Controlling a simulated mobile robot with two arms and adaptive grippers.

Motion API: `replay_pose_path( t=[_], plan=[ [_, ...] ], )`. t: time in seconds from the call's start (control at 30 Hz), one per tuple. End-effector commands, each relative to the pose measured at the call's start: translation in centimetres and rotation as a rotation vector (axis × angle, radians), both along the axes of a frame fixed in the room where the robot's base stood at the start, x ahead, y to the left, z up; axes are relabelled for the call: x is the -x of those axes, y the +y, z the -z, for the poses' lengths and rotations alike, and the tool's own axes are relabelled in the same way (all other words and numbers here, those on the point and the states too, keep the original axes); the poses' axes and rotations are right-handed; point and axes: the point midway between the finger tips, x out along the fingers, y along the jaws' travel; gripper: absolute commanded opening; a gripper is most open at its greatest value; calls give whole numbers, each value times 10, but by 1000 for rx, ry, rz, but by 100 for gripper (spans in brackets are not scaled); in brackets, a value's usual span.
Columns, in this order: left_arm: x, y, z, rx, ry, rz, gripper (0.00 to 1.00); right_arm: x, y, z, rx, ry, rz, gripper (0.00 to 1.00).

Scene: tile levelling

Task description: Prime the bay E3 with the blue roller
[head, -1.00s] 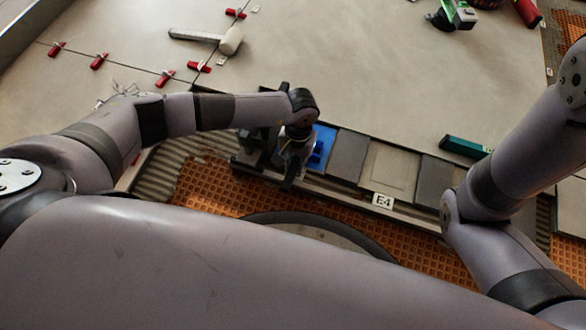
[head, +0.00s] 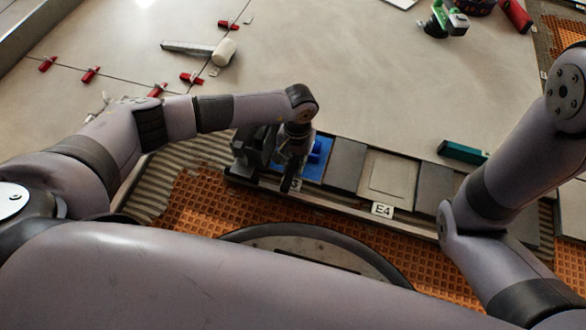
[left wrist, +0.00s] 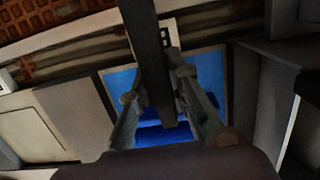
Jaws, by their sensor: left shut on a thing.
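My left gripper (head: 292,170) points down over a blue-coated bay (head: 314,174) in the strip left of the E4 label; a hand hides most of that bay's own label, so I cannot read it. The gripper is shut on the blue roller (head: 317,150), whose blue part shows beside the fingers. In the left wrist view, the roller (left wrist: 165,134) lies between and beyond the fingers, low over the blue bay (left wrist: 207,72). Whether it touches the surface is hard to tell. My right arm shows at the right, but its gripper is not in view.
The E4 label (head: 382,209) marks a pale bay (head: 390,177) between dark slabs. A teal box (head: 462,152) lies at the tile edge. A white mallet (head: 223,52), red clips (head: 191,78) and a green tool (head: 440,22) lie on the large tiles, which are otherwise mostly clear.

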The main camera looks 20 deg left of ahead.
Motion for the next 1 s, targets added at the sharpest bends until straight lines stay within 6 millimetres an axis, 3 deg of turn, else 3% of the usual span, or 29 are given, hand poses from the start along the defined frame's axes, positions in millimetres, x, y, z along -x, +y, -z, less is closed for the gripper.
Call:
replay_pose_path(
  t=[0.37, 0.77, 1.0],
  plan=[
    [-3, 0, 1, 0, 0, 0, 0, 0, 0, 3, 0, 0, 0, 40],
    [-25, -3, 1, 1, -2, 1, 0, 0, 0, 23, 0, 0, 0, 40],
    [-29, -3, -2, 1, 0, 0, 0, 0, 0, 24, 0, -1, 0, 40]
  ],
)
